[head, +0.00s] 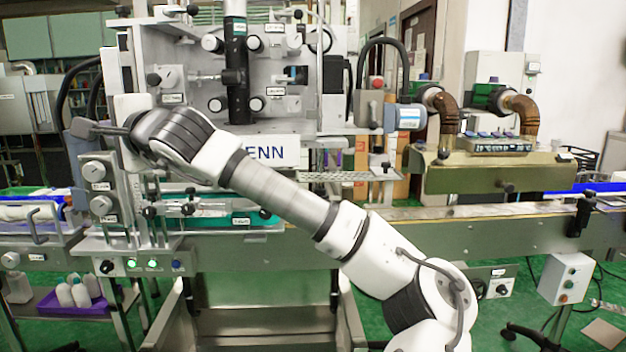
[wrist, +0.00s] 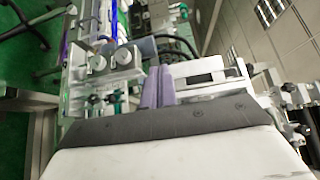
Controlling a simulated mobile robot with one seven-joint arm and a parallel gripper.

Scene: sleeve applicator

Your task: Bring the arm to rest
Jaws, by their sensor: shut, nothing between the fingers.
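My arm stretches from the lower right across the front of the machine to the upper left in the head view. My gripper (head: 84,128) is at its far left end, small and partly hidden by the wrist, in front of the machine's left side. In the wrist view, the two grey-purple fingers of my gripper (wrist: 158,86) lie side by side, shut, with nothing between them. The sleeve applicator (head: 284,78) stands behind the arm, with its knobs, dark vertical column and lettered plate partly covered by my arm.
A panel with knobs (head: 98,188) is just below my gripper. A conveyor (head: 500,228) runs right, under a heater unit with brown ducts (head: 445,108). White bottles (head: 74,292) sit in a purple tray at lower left. Green floor shows at lower right.

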